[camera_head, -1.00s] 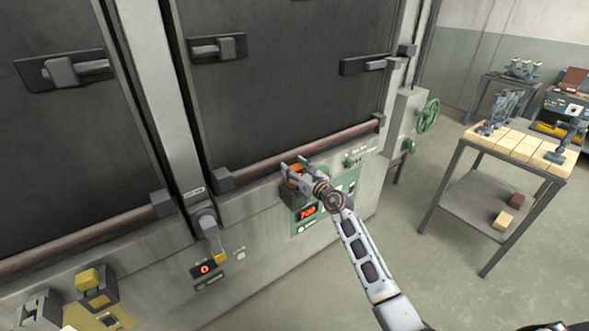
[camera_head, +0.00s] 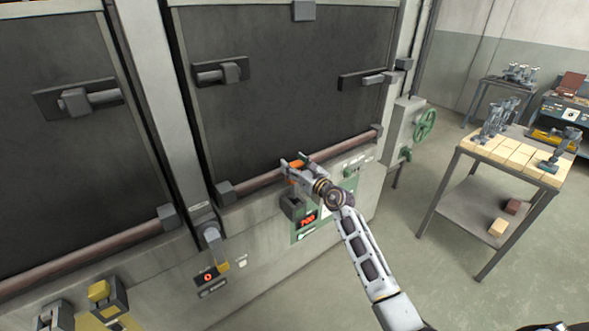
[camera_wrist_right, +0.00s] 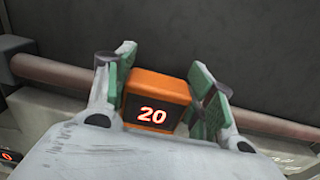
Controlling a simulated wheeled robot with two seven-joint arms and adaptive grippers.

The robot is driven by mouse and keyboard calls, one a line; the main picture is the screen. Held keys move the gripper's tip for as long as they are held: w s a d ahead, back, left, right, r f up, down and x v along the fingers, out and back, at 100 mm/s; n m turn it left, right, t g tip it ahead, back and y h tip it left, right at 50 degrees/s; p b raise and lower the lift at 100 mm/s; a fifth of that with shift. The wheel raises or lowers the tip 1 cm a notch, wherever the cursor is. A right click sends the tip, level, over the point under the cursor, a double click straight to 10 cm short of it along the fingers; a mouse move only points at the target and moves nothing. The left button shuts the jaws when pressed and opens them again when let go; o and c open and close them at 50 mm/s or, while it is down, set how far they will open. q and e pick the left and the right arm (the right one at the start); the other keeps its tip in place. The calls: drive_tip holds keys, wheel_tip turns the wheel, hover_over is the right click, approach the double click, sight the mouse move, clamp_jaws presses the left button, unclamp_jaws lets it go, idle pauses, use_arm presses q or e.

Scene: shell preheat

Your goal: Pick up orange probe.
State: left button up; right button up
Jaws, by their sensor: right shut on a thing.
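The orange probe (camera_wrist_right: 160,87) is a small box with a dark display showing a red "20" in the right wrist view. My right gripper (camera_wrist_right: 163,85) is shut on it, with green-padded fingers on its two sides. In the head view the probe (camera_head: 294,170) is a small orange patch between the fingers of my right gripper (camera_head: 296,166). It is held above and apart from a dark open holder (camera_head: 293,207) on the furnace front. Much of the probe is hidden by the gripper. My left gripper is not in view.
A brown rail (camera_head: 270,178) runs along the furnace just behind the gripper. A green panel (camera_head: 303,230) with a red display is below it. Yellow-topped fixtures (camera_head: 100,291) are at lower left. A table (camera_head: 515,152) with pale blocks stands at right, with clear floor between.

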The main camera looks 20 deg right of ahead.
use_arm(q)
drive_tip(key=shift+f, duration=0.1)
use_arm(e)
drive_tip(key=shift+r, duration=0.7)
